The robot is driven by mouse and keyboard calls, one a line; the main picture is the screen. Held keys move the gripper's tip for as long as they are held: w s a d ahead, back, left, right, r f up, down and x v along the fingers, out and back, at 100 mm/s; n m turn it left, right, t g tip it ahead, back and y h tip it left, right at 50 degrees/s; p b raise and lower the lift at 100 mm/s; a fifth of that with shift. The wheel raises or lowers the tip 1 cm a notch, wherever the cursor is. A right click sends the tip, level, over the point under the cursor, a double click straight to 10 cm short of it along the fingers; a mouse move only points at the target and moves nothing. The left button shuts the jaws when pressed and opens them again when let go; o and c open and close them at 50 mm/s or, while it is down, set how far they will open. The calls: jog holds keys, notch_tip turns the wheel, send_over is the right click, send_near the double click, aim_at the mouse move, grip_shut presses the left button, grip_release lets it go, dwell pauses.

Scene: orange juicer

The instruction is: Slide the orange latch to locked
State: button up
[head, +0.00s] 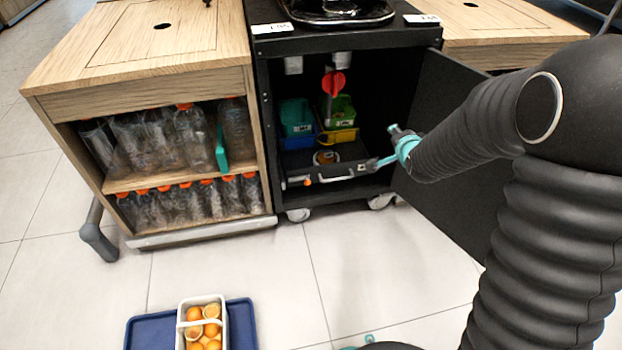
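A small orange piece (307,183), which looks like the latch, shows at the lower front left of the open black cabinet (262,110). It sits by the left end of a silver bar (345,177) on the front of a dark drawer or tray. Whether the latch is locked cannot be told at this size. My gripper (373,164) reaches in from the right, at the right end of the bar and well apart from the orange piece. Its fingers are small and dark, so I cannot tell if they are open, shut or touching the bar.
The cabinet door (440,150) stands open at right, behind my arm. Inside are teal (296,116) and yellow (338,136) bins and a hanging red part (333,83). A wooden shelf (150,185) with bottles stands left. A white basket (182,320) of oranges sits on a blue tray (140,335).

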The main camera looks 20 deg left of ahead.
jog(key=w+a+f+m+y, duration=0.2)
jog(key=w+a+f, duration=0.1)
jog(key=a+f, duration=0.55)
jog(key=m+t+y+b, duration=0.1)
jog(key=m+y+b, duration=0.2)
jog(key=m+y, duration=0.3)
send_near(307, 182)
jog(key=x, duration=0.7)
jog(key=f+b+x, duration=0.1)
jog(key=x, duration=0.2)
jog(key=shift+w, duration=0.3)
